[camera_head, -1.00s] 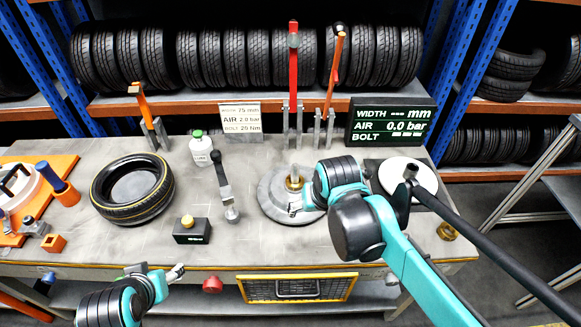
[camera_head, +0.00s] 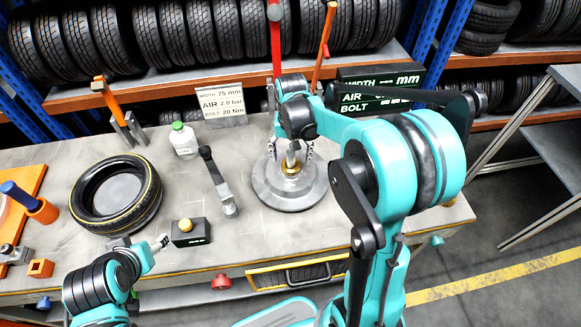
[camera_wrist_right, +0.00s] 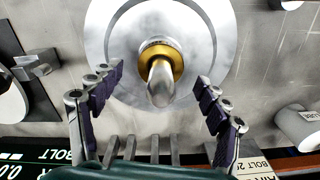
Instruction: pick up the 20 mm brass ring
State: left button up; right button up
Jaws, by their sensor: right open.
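A brass ring (camera_head: 290,169) sits around the post at the middle of a round grey metal disc (camera_head: 268,197) on the bench. The ring (camera_wrist_right: 176,58) also shows in the right wrist view, partly hidden by the shiny rounded post top (camera_wrist_right: 160,85). I cannot read a size on it. My right gripper (camera_head: 293,150) is above the disc, its open fingers (camera_wrist_right: 160,80) on either side of the post, empty and apart from the ring. My left gripper (camera_head: 161,243) is low at the bench's front edge, left of the black button box; its jaws are too small to judge.
A tyre (camera_head: 117,193) lies at left. A white bottle (camera_head: 183,140), a lever tool (camera_head: 218,182) and a black box with a yellow button (camera_head: 190,232) are left of the disc. Upright red (camera_head: 275,45) and orange (camera_head: 323,45) tools stand behind. My right arm covers the bench's right part.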

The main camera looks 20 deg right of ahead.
notch_tip(320, 180, down, 3)
jog(key=shift+a+r+b, duration=0.1)
jog(key=shift+b, duration=0.2)
jog(key=c, duration=1.5)
